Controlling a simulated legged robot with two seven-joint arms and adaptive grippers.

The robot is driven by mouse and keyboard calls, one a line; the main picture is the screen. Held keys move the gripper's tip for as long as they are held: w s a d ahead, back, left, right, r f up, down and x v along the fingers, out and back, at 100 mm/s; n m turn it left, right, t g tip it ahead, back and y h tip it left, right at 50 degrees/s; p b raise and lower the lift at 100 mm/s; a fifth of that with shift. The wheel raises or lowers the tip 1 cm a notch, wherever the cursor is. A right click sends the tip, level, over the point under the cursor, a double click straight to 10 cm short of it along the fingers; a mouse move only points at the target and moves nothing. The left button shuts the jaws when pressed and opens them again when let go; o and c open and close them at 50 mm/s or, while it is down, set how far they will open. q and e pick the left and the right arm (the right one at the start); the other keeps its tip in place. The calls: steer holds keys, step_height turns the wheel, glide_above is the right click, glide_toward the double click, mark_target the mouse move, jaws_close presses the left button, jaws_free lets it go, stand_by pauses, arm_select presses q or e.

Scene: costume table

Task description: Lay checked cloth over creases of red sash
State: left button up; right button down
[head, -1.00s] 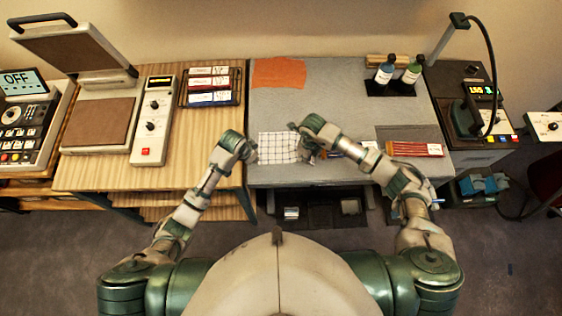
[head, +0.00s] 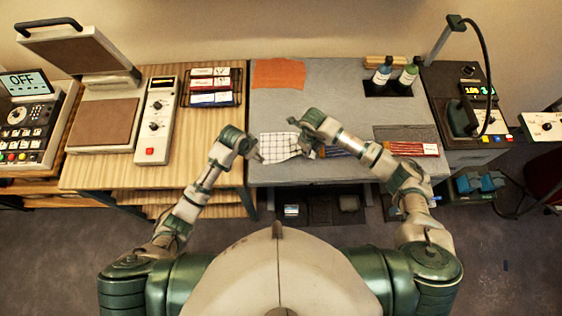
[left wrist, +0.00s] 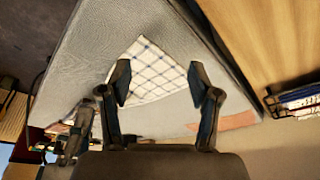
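The white checked cloth (head: 279,147) lies near the front left of the grey-topped table, and it also shows in the left wrist view (left wrist: 152,70). The red sash (head: 413,149), folded with a pale label at its right end, lies at the front right on a dark mat. My right gripper (head: 306,151) is at the cloth's right edge; its fingers are too small to tell whether they hold it. My left gripper (head: 258,155) is just left of the cloth.
A dark blue folded item (head: 335,152) lies beside my right forearm. An orange cloth (head: 278,73) lies at the back left, and bottles (head: 383,71) stand in a dark holder at the back right. The grey table's middle (head: 325,90) is clear.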

mark_target(267, 161)
arm_select(q)
steer(key=shift+s, duration=0.15)
steer(key=c, duration=0.3)
steer(key=s+a+r+t+h, duration=0.2)
steer(key=s+r+t+h, duration=0.1)
steer(key=s, duration=0.3)
steer(key=x, duration=0.9)
steer(key=shift+w+d+r, duration=0.2)
steer(key=shift+w+d, duration=0.05)
steer(key=shift+d, duration=0.2)
steer(key=shift+w+f, duration=0.25)
steer(key=shift+f, duration=0.15)
jaws_close()
